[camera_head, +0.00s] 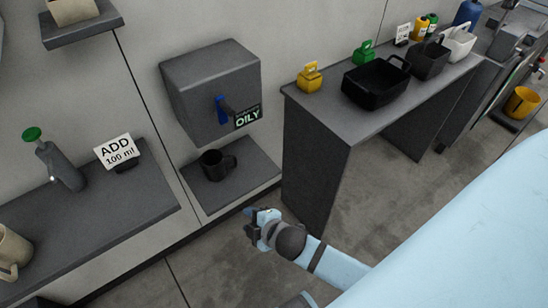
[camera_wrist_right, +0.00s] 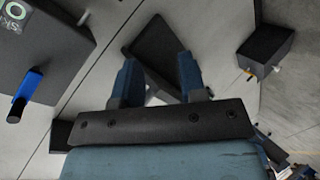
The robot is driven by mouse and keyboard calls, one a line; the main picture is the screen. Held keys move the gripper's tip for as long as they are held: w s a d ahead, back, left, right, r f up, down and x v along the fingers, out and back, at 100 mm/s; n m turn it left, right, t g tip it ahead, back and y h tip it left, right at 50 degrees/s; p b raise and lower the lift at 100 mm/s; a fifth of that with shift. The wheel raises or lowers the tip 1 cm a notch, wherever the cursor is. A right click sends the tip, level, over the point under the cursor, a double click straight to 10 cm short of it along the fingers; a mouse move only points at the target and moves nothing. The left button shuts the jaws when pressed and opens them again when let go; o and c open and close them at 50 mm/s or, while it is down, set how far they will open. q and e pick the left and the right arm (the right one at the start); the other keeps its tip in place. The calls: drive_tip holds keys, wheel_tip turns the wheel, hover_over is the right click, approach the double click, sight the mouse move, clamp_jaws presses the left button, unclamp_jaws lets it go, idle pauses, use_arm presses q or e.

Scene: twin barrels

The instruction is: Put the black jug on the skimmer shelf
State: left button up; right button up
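The black jug (camera_head: 213,165) stands upright on the low grey shelf (camera_head: 241,178) under the grey skimmer box (camera_head: 211,84), its handle toward the right. The box has a blue lever (camera_head: 221,108) and an OILY sign (camera_head: 248,117); the lever also shows in the right wrist view (camera_wrist_right: 28,92). My right gripper (camera_head: 256,217) is below and right of the jug, in front of the shelf and apart from both. In the wrist view its two blue fingers (camera_wrist_right: 160,72) are spread with nothing held between them. My left gripper is out of view.
A counter (camera_head: 335,118) at right holds a black basket (camera_head: 376,87), yellow and green containers and other bins. A left shelf (camera_head: 105,208) holds a grey bottle (camera_head: 62,167), an ADD card (camera_head: 117,150) and a beige jug (camera_head: 12,250). Open floor lies before the counter.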

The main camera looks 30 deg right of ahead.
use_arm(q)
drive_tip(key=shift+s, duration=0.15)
use_arm(e)
drive_tip(key=s+d+m+g+y, duration=0.1)
drive_tip(key=s+m, duration=0.8)
drive_tip(key=m, duration=0.3)
drive_tip(key=shift+s+d+f, duration=0.15)
drive_tip(key=shift+d+f, duration=0.05)
drive_tip(key=shift+f, duration=0.25)
use_arm(q)
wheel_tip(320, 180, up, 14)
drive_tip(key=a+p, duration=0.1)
drive_tip(key=p, duration=1.5)
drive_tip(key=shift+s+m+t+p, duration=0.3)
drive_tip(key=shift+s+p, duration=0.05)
use_arm(e)
wheel_tip(320, 180, up, 14)
drive_tip(key=d, duration=0.1)
drive_tip(key=shift+s+f+n, duration=0.15)
drive_tip(key=shift+s+n, duration=0.15)
drive_tip(key=shift+s, duration=0.1)
drive_tip(key=shift+r, duration=0.3)
